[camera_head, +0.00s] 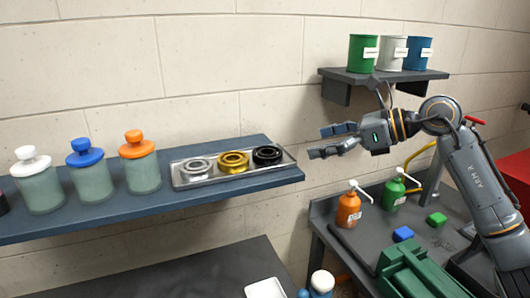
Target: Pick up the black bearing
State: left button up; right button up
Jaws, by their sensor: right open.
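My left gripper is not in view.
Jars with white, blue and orange lids (139,165) stand left of the tray on the shelf (150,206). Green, white and blue cups (419,54) stand on an upper shelf. Below right, a dark bench holds an orange bottle (348,210), a green bottle (393,192) and a green case (415,275).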

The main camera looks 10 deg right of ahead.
jog(key=p, duration=0.2)
send_near(262, 153)
jog(key=shift+w+a+f, duration=0.1)
jog(key=shift+a+f, duration=0.05)
jog(key=shift+a, duration=0.25)
jog(key=shift+w+a+f, duration=0.1)
jog(key=shift+a+f, duration=0.05)
jog(key=shift+a, duration=0.3)
jog(key=shift+w+a, duration=0.1)
jog(key=shift+a, duration=0.05)
jog(key=p+x, duration=0.3)
jog(key=x, duration=0.1)
jog(key=shift+w, duration=0.2)
jog(key=shift+w+a+f, duration=0.15)
jog(key=shift+a+f, duration=0.05)
jog(key=shift+c, duration=0.5)
jog(key=shift+d, duration=0.1)
jog(key=c, duration=1.4)
